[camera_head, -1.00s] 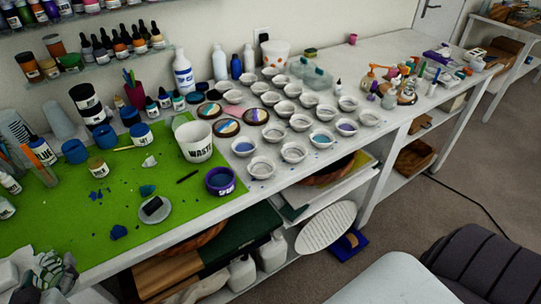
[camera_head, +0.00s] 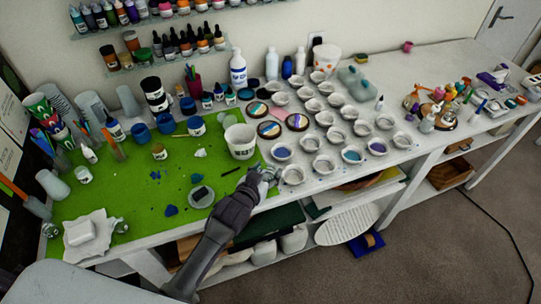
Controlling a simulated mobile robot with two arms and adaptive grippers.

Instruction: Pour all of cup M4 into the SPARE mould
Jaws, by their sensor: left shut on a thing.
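My left gripper (camera_head: 265,177) is at the front edge of the bench, just right of the white WASTE tub (camera_head: 240,141). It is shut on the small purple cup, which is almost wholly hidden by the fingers. I cannot read a label on that cup. Several small pale round moulds stand in rows to the right, the nearest being an empty-looking mould (camera_head: 292,174) just right of the gripper. I cannot tell which mould is marked SPARE. My right gripper is not in view.
A green mat (camera_head: 135,205) with blue specks covers the bench's left part. A grey dish (camera_head: 201,196) with a dark block lies left of my arm. Bottles (camera_head: 238,68) stand along the wall.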

